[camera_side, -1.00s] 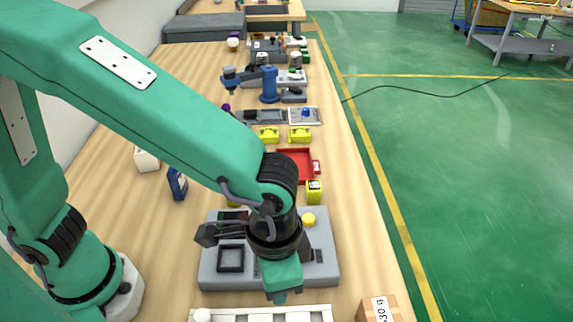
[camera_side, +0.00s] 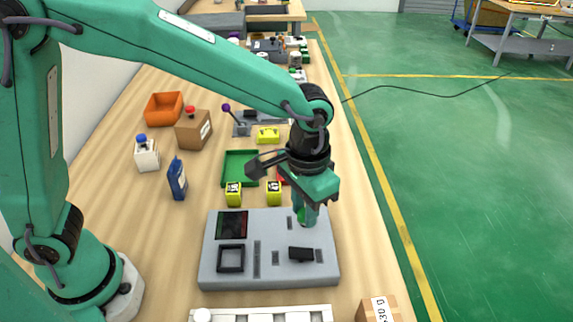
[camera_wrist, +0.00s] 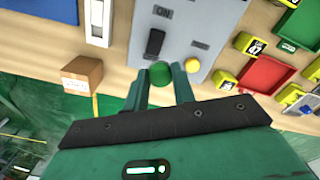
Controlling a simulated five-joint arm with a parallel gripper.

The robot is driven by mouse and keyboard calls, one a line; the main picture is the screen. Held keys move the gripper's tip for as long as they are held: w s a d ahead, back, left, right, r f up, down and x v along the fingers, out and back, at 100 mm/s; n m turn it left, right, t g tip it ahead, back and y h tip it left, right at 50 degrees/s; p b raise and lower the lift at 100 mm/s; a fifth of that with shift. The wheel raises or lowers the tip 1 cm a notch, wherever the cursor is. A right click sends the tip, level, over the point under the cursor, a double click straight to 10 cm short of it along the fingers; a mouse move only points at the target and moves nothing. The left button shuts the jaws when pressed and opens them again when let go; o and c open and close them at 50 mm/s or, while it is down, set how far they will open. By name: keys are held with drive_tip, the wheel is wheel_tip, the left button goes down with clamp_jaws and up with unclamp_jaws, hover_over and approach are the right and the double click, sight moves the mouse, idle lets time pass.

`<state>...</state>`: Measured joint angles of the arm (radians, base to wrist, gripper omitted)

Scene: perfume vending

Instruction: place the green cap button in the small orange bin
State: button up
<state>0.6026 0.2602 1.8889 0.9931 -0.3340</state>
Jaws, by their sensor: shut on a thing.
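The green cap button (camera_wrist: 160,72) is between the fingertips of my gripper (camera_wrist: 160,92) in the wrist view. My gripper is shut on it. In the side view, my gripper (camera_side: 306,214) points down at the upper right part of the grey console (camera_side: 218,272), and the fingers mostly hide the cap. I cannot tell whether the cap touches the console or is just above it. The small orange bin (camera_side: 163,108) stands at the back left of the table, far from my gripper.
A brown box (camera_side: 193,130), a white bottle (camera_side: 147,155) and a blue bottle (camera_side: 177,180) stand on the left. A green tray (camera_side: 241,166) and yellow blocks (camera_side: 234,194) lie behind the console. A yellow button (camera_wrist: 192,65) is beside the cap.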

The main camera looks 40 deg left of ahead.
drive_tip(key=w+a+r+n, duration=0.1)
drive_tip(key=w+a+n, duration=0.1)
drive_tip(key=w+a, duration=0.55)
drive_tip(key=w+a+n, duration=0.3)
drive_tip(key=w+a, duration=0.1)
drive_tip(key=a, duration=0.7)
drive_tip(key=w+a+r+n, duration=0.1)
drive_tip(key=w+a+n, duration=0.1)
drive_tip(key=w+a, duration=0.55)
drive_tip(key=s+a+n, duration=0.2)
drive_tip(key=s+a, duration=0.1)
drive_tip(key=a, duration=0.9)
drive_tip(key=s+a+n, duration=0.2)
drive_tip(key=a, duration=1)
drive_tip(key=s+a+n, duration=0.3)
drive_tip(key=a, duration=0.9)
drive_tip(key=shift+s+r, duration=0.3)
drive_tip(key=shift+a, duration=0.1)
drive_tip(key=s+a+f, duration=0.3)
drive_tip(key=a+f, duration=0.4)
drive_tip(key=a, duration=0.3)
drive_tip(key=shift+s+a, duration=0.4)
drive_tip(key=shift+f, duration=2.05)
